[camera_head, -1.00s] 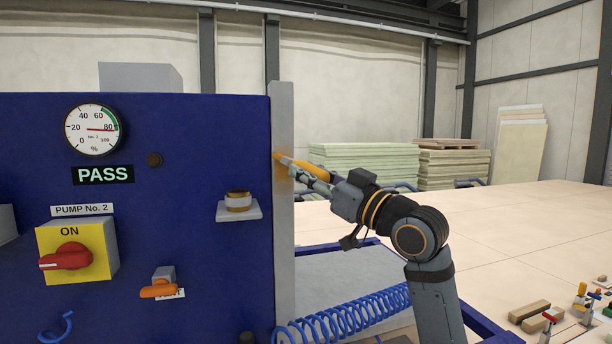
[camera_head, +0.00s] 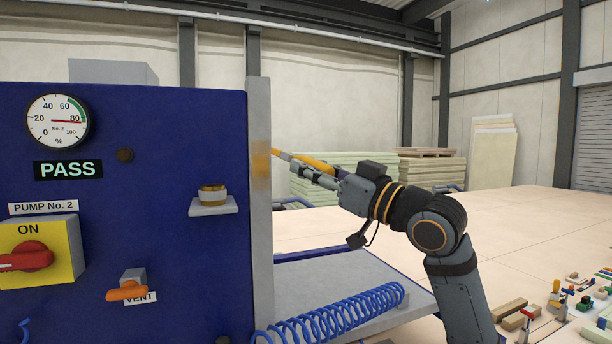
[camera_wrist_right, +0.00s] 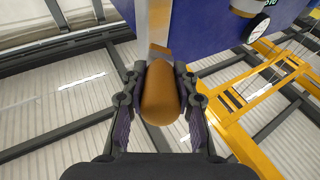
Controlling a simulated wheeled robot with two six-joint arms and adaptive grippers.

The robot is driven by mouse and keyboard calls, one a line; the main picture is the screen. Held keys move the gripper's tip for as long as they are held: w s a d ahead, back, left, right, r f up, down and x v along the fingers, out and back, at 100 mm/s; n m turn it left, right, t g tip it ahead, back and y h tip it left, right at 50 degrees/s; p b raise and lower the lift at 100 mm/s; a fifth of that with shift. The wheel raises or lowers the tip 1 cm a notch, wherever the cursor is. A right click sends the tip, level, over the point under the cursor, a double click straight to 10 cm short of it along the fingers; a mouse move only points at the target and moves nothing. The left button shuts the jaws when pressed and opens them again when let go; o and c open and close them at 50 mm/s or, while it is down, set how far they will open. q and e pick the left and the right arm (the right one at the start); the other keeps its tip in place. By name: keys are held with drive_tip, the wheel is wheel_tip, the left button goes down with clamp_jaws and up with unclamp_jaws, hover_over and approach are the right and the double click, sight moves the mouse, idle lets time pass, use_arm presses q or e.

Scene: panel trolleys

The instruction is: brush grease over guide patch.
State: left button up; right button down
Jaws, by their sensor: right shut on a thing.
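A grey upright guide (camera_head: 260,230) runs along the right edge of the blue panel. A yellowish-brown smear marks the guide patch (camera_head: 261,165). My right gripper (camera_head: 322,174) is shut on the orange handle of a brush (camera_head: 316,164). The brush points left, its tip beside the guide's right edge at about patch height; I cannot tell if it touches. In the right wrist view the brush handle (camera_wrist_right: 160,95) sits between both fingers and hides most of the brush head. A small grease pot (camera_head: 212,193) stands on a white shelf on the panel. My left gripper is not in view.
The blue panel (camera_head: 150,230) carries a gauge (camera_head: 57,121), a red switch (camera_head: 26,256) and an orange vent lever (camera_head: 128,290). A blue coiled hose (camera_head: 335,312) lies on the grey deck (camera_head: 340,280) below my arm. Small parts lie at lower right.

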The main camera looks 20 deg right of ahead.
sight(324, 171)
drive_tip(key=shift+s+f+b, duration=0.1)
drive_tip(key=shift+s+b, duration=0.35)
drive_tip(key=shift+s, duration=0.55)
drive_tip(key=shift+s+a, duration=0.1)
drive_tip(key=shift+s, duration=0.15)
drive_tip(key=s+b, duration=0.1)
drive_tip(key=s, duration=0.2)
drive_tip(key=shift+b, duration=0.4)
